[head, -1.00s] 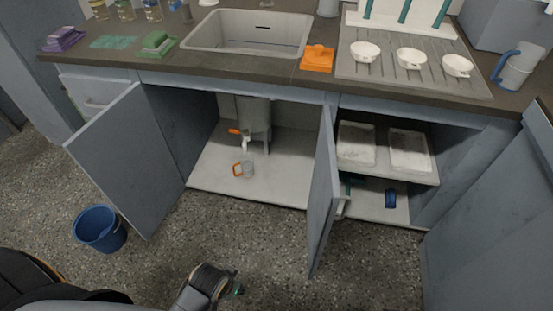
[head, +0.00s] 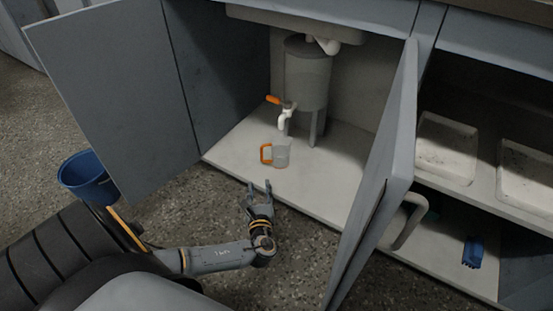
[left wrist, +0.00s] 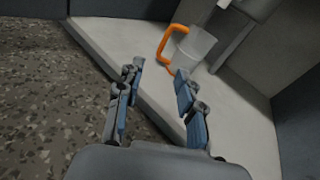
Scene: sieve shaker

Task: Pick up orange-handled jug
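The orange-handled jug (head: 281,153) is a small clear jug standing upright on the pale floor of the open cupboard, below a tap, with its orange handle toward the left. My right gripper is not in view.
A grey tank (head: 307,75) with an orange-levered white tap (head: 284,117) stands behind the jug. Open cupboard doors flank the space, left (head: 110,95) and right (head: 378,180). A blue bucket (head: 88,178) stands on the floor. The right compartment holds white trays (head: 447,150) and a blue brush-like object (head: 473,251).

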